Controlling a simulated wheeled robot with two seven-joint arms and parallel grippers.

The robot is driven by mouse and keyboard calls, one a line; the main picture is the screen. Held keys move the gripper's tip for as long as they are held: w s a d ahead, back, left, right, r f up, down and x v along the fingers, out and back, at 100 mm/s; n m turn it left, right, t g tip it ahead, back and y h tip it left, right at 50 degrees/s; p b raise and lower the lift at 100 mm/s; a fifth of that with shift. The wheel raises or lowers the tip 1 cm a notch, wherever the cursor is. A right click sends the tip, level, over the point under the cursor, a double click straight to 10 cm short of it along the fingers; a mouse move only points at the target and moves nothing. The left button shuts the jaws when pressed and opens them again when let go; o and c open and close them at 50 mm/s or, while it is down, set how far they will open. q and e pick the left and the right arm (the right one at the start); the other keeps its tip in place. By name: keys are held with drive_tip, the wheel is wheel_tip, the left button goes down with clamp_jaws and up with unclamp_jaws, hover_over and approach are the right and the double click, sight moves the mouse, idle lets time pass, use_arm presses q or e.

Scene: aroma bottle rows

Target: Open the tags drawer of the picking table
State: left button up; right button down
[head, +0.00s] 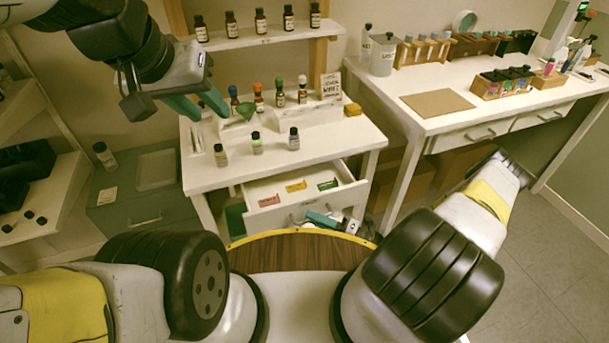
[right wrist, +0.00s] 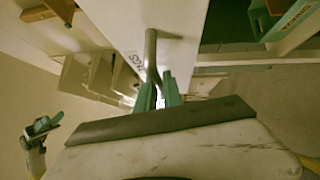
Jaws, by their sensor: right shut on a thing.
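The tags drawer (head: 276,210) of the white picking table (head: 230,176) stands pulled out, with its inside showing. Pink, yellow and green tags (head: 297,186) lie in it in separate places. My right gripper (head: 325,219) is at the drawer front, low and partly hidden by my arm and base. In the right wrist view its teal fingers (right wrist: 158,94) are shut on the metal drawer handle (right wrist: 151,52), against the white drawer front with printed lettering.
Several small bottles stand on the picking table (head: 257,143), its raised step and the shelf (head: 262,38) above. A second white table (head: 431,127) with racks and a board is at the right. A grey-green cabinet (head: 134,217) stands at the left.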

drive_tip(key=s+d, duration=0.3)
drive_tip(key=s, duration=0.6)
drive_tip(key=shift+s, duration=0.3)
drive_tip(key=shift+d, duration=0.1)
drive_tip(key=c, duration=1.5)
unclamp_jaws()
drive_tip(key=v, duration=0.7)
drive_tip(key=shift+s+d+f, duration=0.1)
drive_tip(key=shift+s+d, duration=0.1)
drive_tip(key=shift+d, duration=0.15)
